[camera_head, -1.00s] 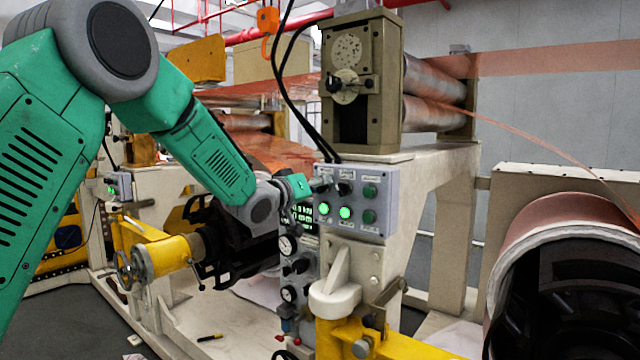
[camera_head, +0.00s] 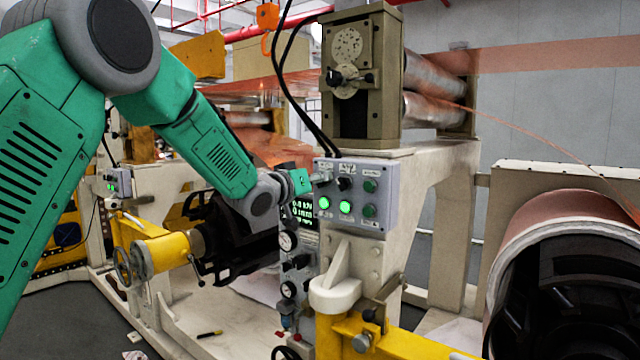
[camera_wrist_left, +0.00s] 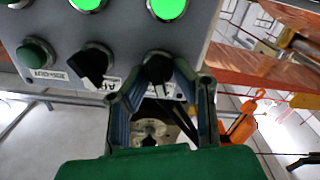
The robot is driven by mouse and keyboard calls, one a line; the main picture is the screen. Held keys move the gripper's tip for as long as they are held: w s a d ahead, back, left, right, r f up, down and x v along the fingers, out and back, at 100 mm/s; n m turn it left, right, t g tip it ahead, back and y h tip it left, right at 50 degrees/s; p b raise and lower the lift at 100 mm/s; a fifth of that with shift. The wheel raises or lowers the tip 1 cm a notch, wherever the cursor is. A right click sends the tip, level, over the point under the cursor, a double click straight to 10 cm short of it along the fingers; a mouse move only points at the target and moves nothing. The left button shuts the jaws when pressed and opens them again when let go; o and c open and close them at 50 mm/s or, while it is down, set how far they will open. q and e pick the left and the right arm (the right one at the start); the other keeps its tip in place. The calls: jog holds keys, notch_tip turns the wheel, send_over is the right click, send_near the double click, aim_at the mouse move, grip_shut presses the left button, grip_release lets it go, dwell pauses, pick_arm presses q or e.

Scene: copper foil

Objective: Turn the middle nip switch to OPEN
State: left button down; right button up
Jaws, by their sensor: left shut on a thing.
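A grey control box (camera_head: 356,222) stands on the machine frame. Its top row has two black rotary knobs and a green button; lit green buttons sit below. My left gripper (camera_head: 317,180) reaches in from the left at the leftmost knob. In the left wrist view, the fingers (camera_wrist_left: 160,82) are shut around the sides of that black knob (camera_wrist_left: 157,66), whose label is mostly hidden. The other black knob (camera_wrist_left: 90,65) is beside it, free and tilted. The labels are too small or covered to tell which knob is the middle nip switch. My right gripper is not in view.
Black cables (camera_head: 296,100) hang close above the box's left side. Gauges (camera_head: 288,241) and a lit display (camera_head: 303,212) sit below the gripper. A roller block (camera_head: 365,110) rises above the box. A large copper roll (camera_head: 560,225) stands at the right.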

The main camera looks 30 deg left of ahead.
pick_arm(q)
jog(key=m+b, duration=0.1)
jog(key=m, duration=0.2)
jog(key=m+b, duration=0.1)
jog(key=m, duration=0.1)
jog(key=shift+d+f+b, duration=0.15)
jog(key=shift+f+b, duration=0.15)
jog(key=shift+b, duration=0.05)
jog(key=shift+d+f+m+b, duration=0.1)
jog(key=shift+m+b, duration=1)
jog(key=shift+m, duration=1.3)
jog(key=c, duration=1.7)
grip_release()
jog(key=shift+r, duration=0.2)
